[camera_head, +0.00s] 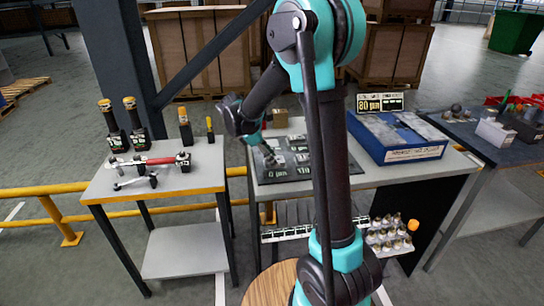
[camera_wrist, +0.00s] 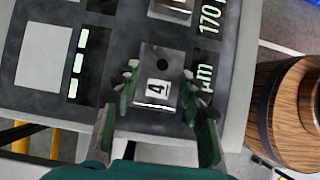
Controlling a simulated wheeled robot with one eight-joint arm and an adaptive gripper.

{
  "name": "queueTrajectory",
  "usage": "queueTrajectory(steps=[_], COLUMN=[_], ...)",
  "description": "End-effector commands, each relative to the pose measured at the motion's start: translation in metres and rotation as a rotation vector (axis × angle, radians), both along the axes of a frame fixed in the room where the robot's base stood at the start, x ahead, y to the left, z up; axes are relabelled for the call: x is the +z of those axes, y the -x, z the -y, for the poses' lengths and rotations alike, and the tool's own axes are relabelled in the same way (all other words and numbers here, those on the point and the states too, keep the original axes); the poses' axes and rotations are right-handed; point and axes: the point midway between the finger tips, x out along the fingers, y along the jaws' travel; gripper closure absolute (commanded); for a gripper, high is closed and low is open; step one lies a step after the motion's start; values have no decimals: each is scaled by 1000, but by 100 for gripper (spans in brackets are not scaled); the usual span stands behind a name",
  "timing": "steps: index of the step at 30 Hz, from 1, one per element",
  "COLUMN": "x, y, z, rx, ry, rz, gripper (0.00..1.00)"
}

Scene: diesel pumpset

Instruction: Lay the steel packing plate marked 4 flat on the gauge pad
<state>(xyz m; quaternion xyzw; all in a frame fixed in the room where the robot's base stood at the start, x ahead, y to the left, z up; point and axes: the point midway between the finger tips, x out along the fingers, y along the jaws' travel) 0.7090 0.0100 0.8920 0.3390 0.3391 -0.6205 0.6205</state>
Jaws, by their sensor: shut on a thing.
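The steel packing plate marked 4 (camera_wrist: 157,105) is a small silver rectangle with a round hole and a white label. In the wrist view it sits between the two fingers of my gripper (camera_wrist: 160,92), which is shut on it. It is over a dark board (camera_wrist: 120,50) with printed white markings; I cannot tell whether it touches the board. In the head view my gripper (camera_head: 268,155) is low over this dark board on the middle bench, partly hidden by my arm. I cannot make out for sure which surface is the gauge pad.
Another steel plate (camera_wrist: 172,10) lies just beyond in the wrist view. A blue case (camera_head: 400,155) and an 80 µm display (camera_head: 380,102) stand on the right of the bench. A round wooden-sided object (camera_wrist: 292,105) is at right. The left table (camera_head: 205,178) holds tools.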

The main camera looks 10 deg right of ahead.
Motion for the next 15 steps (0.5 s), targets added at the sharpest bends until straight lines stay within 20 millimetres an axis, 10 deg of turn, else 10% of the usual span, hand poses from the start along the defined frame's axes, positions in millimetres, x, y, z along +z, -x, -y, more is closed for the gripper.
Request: queueTrajectory(steps=[1,2,3,7,15], x=[-1,-1,-1,-1,-1], y=[0,0,0,0,0], z=[0,0,0,0,0], rx=[0,0,0,0,0], ry=[1,1,0,0,0], rz=[0,0,0,0,0], gripper=[100,54,49,33,33])
